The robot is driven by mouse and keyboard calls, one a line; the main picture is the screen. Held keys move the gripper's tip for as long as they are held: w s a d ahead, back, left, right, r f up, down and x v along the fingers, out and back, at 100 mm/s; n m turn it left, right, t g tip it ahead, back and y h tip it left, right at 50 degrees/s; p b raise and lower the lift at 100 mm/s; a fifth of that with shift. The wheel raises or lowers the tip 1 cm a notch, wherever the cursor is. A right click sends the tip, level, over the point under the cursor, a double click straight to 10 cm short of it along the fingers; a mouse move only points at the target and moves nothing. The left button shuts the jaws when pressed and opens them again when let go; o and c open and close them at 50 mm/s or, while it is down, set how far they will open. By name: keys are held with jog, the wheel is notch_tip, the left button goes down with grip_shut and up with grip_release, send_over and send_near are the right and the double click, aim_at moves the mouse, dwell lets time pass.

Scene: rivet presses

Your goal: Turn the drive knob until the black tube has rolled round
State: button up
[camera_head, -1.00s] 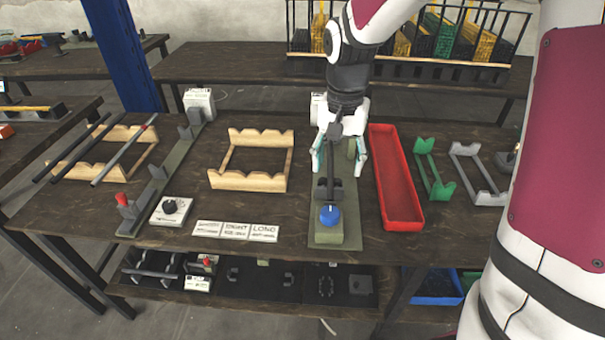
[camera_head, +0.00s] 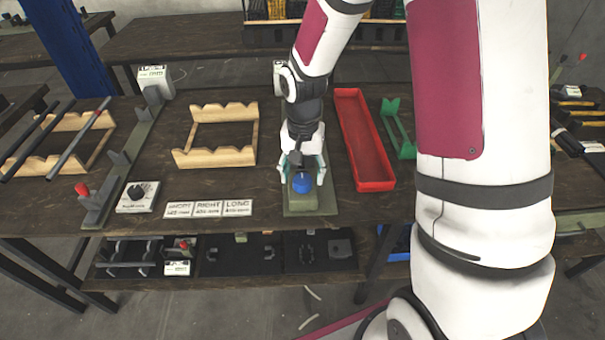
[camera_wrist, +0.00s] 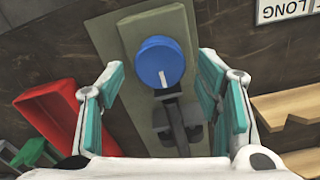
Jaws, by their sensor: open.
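The blue drive knob (camera_head: 302,184), with a white mark, sits on the front end of a green base (camera_head: 322,205). In the wrist view the knob (camera_wrist: 160,60) shows between the two teal finger pads, with its mark pointing towards the dark tube parts (camera_wrist: 178,122). My gripper (camera_head: 302,170) is open just behind and above the knob, fingers pointing down. The wrist view shows clear gaps between both fingers and the knob; how far above it they are I cannot tell. The black tube is mostly hidden by my gripper in the head view.
A red tray (camera_head: 365,140) and a green stand (camera_head: 399,128) are to the right. A wooden cradle (camera_head: 215,135) and white label cards (camera_head: 208,209) are to the left.

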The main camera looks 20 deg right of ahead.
jog(key=shift+f, duration=0.3)
jog(key=c, duration=1.2)
jog(key=shift+o, duration=0.2)
jog(key=shift+n, duration=0.4)
jog(key=n+p, duration=0.1)
jog(key=n, duration=0.2)
jog(key=shift+a+n+p, duration=0.2)
jog(key=shift+n+p, duration=0.65)
jog(key=shift+n, duration=1.85)
